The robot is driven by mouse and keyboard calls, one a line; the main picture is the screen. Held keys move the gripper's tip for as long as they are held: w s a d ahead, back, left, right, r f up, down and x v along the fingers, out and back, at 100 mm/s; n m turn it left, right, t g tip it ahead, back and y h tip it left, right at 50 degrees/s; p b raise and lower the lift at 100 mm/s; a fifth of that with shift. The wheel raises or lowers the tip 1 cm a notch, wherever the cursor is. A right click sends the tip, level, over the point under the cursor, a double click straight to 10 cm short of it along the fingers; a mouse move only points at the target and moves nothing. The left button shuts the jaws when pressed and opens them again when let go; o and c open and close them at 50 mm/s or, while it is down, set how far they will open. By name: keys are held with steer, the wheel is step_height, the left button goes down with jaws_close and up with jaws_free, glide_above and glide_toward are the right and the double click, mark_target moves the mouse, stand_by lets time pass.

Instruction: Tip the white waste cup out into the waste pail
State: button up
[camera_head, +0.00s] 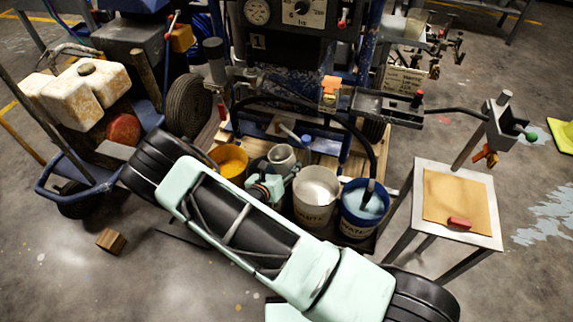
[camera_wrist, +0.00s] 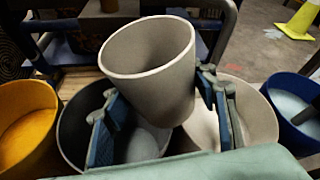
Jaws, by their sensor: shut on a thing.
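The white waste cup (camera_wrist: 150,75) is held between the two fingers of my gripper (camera_wrist: 160,110). Its mouth faces up and leans towards the wrist camera; its inner wall shows, but I cannot tell what is in it. In the head view the cup (camera_head: 281,157) is just beyond my gripper (camera_head: 264,187), above the row of pails. In the wrist view a dark pail (camera_wrist: 73,122) is below and behind the cup, with something pale inside. A white pail (camera_head: 316,212) with dark lettering stands to the right. I cannot tell for sure which is the waste pail.
A yellow pail (camera_head: 229,162) stands left and a blue pail (camera_head: 361,222) right of the white one. The striper's frame and hoses rise behind. A metal stand (camera_head: 480,237) with a red block (camera_head: 459,223) is at right. A wooden block (camera_head: 111,241) lies on the floor.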

steer(key=shift+a, duration=0.1)
stand_by(0.4)
step_height(320, 180, up, 2)
steer(key=shift+r+m+y+p, duration=0.1)
steer(key=shift+m+y+p, duration=0.3)
steer(key=shift+m+p, duration=0.5)
steer(key=shift+r+y+p, duration=0.3)
steer(key=shift+r+p, duration=0.15)
steer(key=shift+p, duration=0.2)
steer(key=shift+m, duration=0.3)
steer(key=shift+t, duration=0.3)
